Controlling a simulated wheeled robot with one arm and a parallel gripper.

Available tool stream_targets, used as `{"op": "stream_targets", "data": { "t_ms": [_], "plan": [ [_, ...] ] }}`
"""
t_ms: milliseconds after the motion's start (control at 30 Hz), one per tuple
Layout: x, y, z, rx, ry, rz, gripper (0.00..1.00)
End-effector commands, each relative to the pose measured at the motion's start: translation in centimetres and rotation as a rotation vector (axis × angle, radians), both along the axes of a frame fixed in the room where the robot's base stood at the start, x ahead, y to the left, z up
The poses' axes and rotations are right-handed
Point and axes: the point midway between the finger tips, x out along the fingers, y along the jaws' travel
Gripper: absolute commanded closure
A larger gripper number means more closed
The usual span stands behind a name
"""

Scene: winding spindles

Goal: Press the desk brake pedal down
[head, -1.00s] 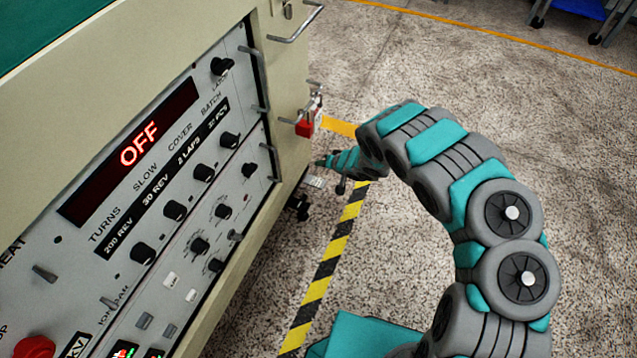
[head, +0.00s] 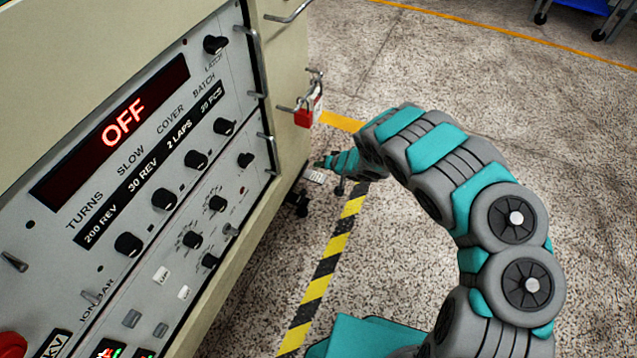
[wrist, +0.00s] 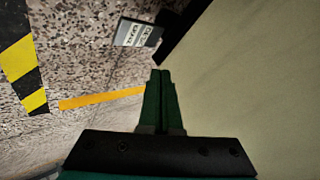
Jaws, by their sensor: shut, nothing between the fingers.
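The brake pedal (head: 314,176) is a small grey plate low beside the cabinet's corner, near the floor. In the wrist view the pedal (wrist: 138,33) is a dark-edged plate with a pale printed label, ahead of the fingertips and slightly left. My gripper (wrist: 160,73) has its two green fingers together with nothing between them. In the head view my gripper (head: 323,163) is small, low by the cabinet corner and close to the pedal. A gap shows between fingertips and pedal in the wrist view; their height difference is hard to tell.
The cream cabinet (head: 285,125) has a control panel (head: 165,170) reading OFF. A red padlock (head: 304,117) hangs at its corner above my gripper. Its side fills the right of the wrist view. Yellow-black floor tape (head: 325,265) runs alongside; open speckled floor lies right.

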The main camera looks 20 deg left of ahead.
Motion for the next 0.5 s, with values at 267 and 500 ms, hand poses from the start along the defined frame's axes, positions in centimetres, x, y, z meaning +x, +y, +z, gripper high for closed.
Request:
{"op": "stream_targets", "data": {
  "t_ms": [267,500],
  "plan": [
    [0.0,0.0,-3.5,0.001,0.003,-0.003,1.0],
    [0.0,0.0,-5.1,0.0,0.002,-0.001,1.0]
  ]
}}
